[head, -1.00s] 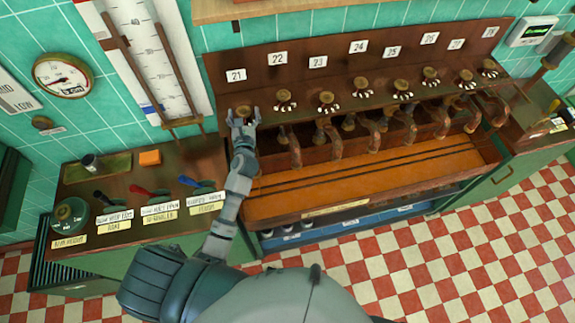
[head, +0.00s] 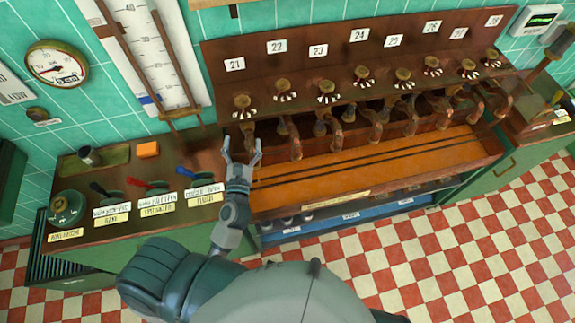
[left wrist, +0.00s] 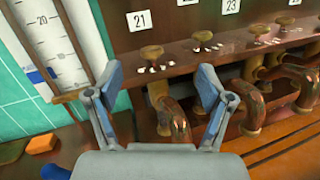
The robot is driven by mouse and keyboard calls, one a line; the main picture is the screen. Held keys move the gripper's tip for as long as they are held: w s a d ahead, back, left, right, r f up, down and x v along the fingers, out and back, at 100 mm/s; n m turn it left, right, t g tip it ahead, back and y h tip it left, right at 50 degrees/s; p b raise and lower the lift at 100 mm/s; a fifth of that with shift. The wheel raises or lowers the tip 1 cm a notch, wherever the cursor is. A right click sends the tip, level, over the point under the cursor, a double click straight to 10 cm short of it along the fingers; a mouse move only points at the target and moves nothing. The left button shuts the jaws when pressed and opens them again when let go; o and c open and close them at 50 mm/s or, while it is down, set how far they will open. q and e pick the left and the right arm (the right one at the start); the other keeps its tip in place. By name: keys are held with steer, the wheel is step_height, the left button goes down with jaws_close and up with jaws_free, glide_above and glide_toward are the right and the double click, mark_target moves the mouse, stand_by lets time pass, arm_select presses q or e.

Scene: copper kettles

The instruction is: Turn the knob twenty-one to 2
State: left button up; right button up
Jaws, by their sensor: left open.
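Knob twenty-one (head: 242,101) is a round brass knob on the brown ledge under the white label 21 (head: 235,64), at the left end of the knob row. Small white marks show around its front. It also shows in the left wrist view (left wrist: 151,52), beyond my fingers and apart from them. My left gripper (head: 241,146) is open and empty, below and in front of the knob, near the copper spout under it. In the left wrist view its two fingers (left wrist: 160,82) stand wide apart. Which mark the knob points to is too small to tell. My right gripper is not in view.
Knob twenty-two (head: 285,87) is close on the right, with more knobs beyond. Curved copper spouts (head: 294,140) hang under the ledge above an orange-brown slatted tray (head: 390,158). A tall white scale (head: 158,60) stands on the left, above a counter with coloured levers.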

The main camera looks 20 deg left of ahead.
arm_select(q)
steer(key=s+d+r+m+h, duration=0.1)
steer(key=d+m+h, duration=0.6)
steer(key=m, duration=0.5)
steer(key=s+d+m+h, duration=0.2)
steer(key=d+m+h, duration=0.5)
steer(key=m, duration=0.4)
steer(key=shift+s+d+r+m+h, duration=0.25)
steer(key=shift+d+r+m+h, duration=0.15)
steer(key=shift+d, duration=0.1)
